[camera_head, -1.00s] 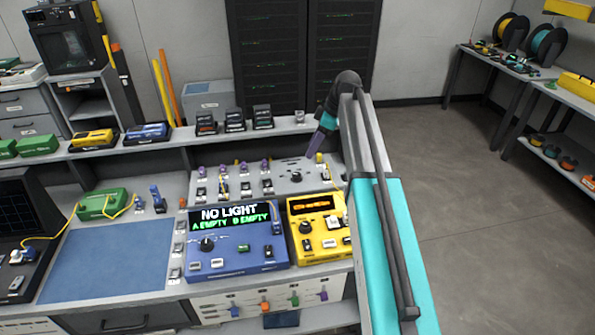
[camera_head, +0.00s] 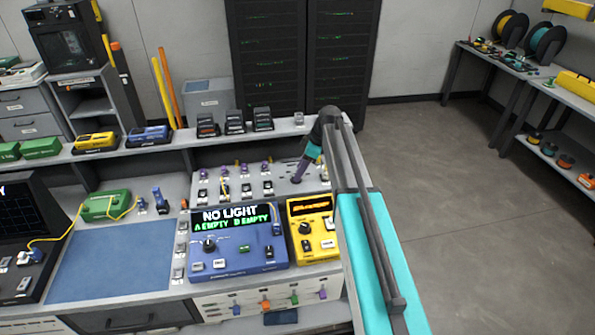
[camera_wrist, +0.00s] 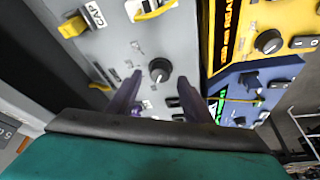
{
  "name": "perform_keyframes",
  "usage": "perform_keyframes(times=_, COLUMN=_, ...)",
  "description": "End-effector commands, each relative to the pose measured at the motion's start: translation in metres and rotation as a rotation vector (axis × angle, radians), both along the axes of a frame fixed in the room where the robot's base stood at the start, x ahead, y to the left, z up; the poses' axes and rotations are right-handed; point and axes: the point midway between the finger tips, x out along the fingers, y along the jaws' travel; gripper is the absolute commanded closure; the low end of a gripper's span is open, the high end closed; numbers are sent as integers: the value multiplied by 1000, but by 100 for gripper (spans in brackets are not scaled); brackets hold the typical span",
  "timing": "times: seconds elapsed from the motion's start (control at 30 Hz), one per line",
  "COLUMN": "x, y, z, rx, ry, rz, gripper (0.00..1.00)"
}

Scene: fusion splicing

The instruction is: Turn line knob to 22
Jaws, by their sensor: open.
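A black round knob (camera_wrist: 159,70) with a light pointer mark sits on the grey panel (camera_wrist: 120,50) in the wrist view. The marks around it are too small to read. My gripper (camera_wrist: 159,82) is open, its two purple fingers apart on either side of the knob. I cannot tell whether they touch it. In the head view my gripper (camera_head: 298,177) points down at the right part of the grey panel (camera_head: 240,177) and largely hides that knob.
In front of the panel stand a blue tester (camera_head: 238,250) reading NO LIGHT and a yellow box (camera_head: 318,247), each with its own black knob. Small connectors and switches line the panel. A blue mat (camera_head: 110,262) lies clear at left.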

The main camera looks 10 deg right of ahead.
Motion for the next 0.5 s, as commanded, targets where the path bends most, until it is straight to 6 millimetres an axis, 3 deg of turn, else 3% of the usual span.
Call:
perform_keyframes(times=0.2, x=3, y=6, z=-15, rx=0, ry=1, rz=0, gripper=54)
perform_keyframes(times=0.5, x=3, y=8, z=-20, rx=0, ry=0, rz=1, gripper=54)
